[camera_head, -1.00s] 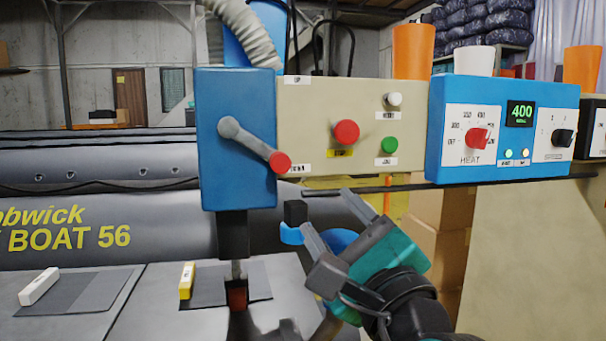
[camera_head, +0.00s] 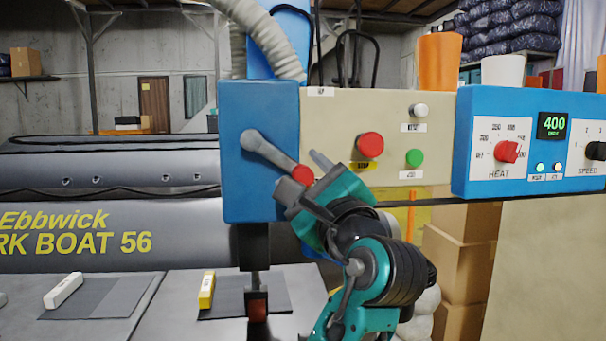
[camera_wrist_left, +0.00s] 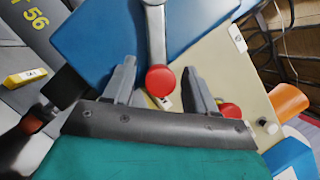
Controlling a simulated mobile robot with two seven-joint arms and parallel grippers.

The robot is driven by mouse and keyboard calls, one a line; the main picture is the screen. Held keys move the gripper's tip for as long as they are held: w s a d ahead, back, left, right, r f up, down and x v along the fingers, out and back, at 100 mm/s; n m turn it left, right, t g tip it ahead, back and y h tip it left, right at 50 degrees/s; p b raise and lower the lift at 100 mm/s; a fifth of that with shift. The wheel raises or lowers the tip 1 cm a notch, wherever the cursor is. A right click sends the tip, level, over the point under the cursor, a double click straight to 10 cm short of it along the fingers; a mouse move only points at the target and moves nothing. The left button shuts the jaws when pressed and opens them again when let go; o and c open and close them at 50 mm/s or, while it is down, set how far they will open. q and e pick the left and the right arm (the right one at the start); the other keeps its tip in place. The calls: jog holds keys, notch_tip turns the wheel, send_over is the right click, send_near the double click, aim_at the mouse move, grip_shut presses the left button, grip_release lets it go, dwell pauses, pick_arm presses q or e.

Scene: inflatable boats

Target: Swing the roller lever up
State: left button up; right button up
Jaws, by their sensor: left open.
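The roller lever (camera_head: 268,152) is a grey arm with a red knob (camera_head: 303,175) on the front of a blue housing (camera_head: 240,200). It slopes down to the right from its pivot. My left gripper (camera_head: 305,174) is open right at the knob. In the left wrist view the lever (camera_wrist_left: 155,35) comes down from the top, and its red knob (camera_wrist_left: 160,80) sits between the two spread fingers (camera_wrist_left: 159,70) with a gap on each side. Whether a finger touches the knob I cannot tell. My right gripper is not in view.
A beige panel with a red stop button (camera_head: 370,145), a green button (camera_head: 414,158) and a white button (camera_head: 418,111) is just right of the lever. A blue heat controller (camera_head: 465,150) is further right. A grey boat (camera_head: 150,215) lies behind at left.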

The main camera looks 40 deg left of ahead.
pick_arm(q)
jog(key=shift+w+a+r, duration=0.1)
jog(key=shift+a, duration=0.2)
jog(key=shift+c, duration=0.4)
grip_shut()
